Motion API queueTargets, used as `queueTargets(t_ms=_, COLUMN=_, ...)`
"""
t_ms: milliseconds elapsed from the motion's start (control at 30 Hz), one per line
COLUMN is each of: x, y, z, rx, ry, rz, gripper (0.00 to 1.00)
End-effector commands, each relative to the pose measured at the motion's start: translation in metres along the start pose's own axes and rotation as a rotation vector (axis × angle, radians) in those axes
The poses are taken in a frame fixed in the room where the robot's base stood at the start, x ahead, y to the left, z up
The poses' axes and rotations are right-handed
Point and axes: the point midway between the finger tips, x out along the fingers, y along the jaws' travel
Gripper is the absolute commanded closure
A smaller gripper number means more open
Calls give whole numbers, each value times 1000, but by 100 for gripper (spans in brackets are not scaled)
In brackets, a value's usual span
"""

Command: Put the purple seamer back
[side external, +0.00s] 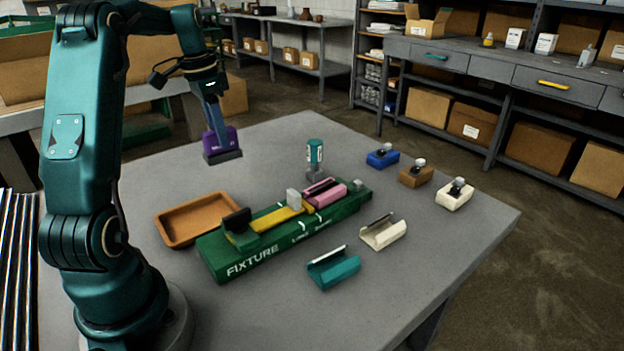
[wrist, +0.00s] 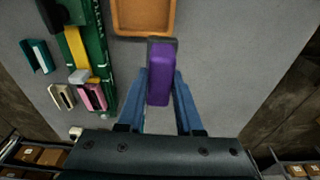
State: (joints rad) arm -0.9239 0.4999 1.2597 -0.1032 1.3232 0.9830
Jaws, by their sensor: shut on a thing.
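The purple seamer (side external: 225,141), a purple block with a dark grey base, is between the fingers of my gripper (side external: 213,116) at the table's far left. In the wrist view the seamer (wrist: 160,78) lies between the two blue fingers (wrist: 160,95), which are shut on it. It looks upright in the side view. I cannot tell for sure how far its base is above the table. Blue (side external: 382,157), brown (side external: 415,175) and white (side external: 455,194) knobbed tools stand in a row at the right of the table.
A green fixture (side external: 222,267) with a yellow slide and a pink piece (side external: 324,193) crosses the table's middle. An orange tray (side external: 198,218) lies left of it. Teal (side external: 334,268) and cream (side external: 383,232) channels lie in front. A teal-white canister (side external: 315,152) stands behind.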

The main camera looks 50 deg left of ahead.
Motion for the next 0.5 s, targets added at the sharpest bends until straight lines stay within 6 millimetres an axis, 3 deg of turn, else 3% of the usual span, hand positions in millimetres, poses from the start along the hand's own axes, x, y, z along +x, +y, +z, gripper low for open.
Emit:
queueTargets(t_ms=167, x=2, y=-4, z=0, rx=-33, ry=6, rz=-12, gripper=100)
queueTargets(t_ms=500, x=53, y=32, z=-57, rx=-29, ry=3, rz=-9, gripper=100)
